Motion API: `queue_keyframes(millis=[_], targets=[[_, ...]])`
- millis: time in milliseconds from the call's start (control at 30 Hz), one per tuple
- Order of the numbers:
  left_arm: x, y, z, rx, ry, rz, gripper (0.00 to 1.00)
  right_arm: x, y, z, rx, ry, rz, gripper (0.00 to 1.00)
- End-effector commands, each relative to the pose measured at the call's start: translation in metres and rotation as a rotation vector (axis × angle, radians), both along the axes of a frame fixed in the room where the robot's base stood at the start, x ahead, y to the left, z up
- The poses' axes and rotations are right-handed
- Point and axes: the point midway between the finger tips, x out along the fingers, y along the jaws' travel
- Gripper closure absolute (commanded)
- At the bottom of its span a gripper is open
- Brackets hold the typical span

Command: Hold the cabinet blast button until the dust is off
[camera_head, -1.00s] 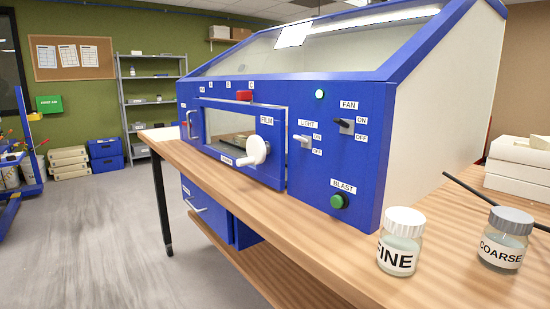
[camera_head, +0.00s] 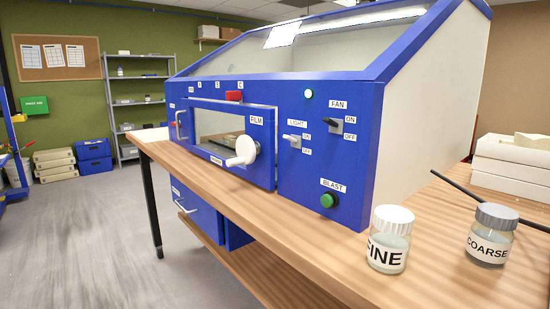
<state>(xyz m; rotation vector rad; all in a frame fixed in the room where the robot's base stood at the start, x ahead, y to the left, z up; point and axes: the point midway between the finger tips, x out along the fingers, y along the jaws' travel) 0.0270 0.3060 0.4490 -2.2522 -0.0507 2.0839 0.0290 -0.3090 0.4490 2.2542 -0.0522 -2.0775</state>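The blue blast cabinet (camera_head: 290,167) stands on the wooden bench. Its green round BLAST button (camera_head: 328,200) is low on the right of the front panel, and nothing touches it. The film window (camera_head: 208,127) has a white knob (camera_head: 242,151) at its lower right; something brownish lies behind it, too small to tell if it is dusty. The fan switch (camera_head: 336,124) and light switch (camera_head: 292,137) sit above the button. A pale green lamp (camera_head: 308,94) is lit. Neither of my grippers is in view.
A FINE jar (camera_head: 390,240) with a white lid and a COARSE jar (camera_head: 491,235) with a grey lid stand on the bench (camera_head: 440,290) right of the cabinet. A black rod or hose (camera_head: 460,187) lies behind them. White boxes (camera_head: 510,160) are stacked at the right.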

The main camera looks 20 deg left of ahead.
Motion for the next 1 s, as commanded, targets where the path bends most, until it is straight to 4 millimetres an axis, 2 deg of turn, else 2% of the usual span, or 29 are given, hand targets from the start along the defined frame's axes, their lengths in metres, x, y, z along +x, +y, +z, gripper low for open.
queue_keyframes(millis=[1000], targets=[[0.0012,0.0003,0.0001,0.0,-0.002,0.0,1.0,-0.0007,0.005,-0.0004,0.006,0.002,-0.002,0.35]])
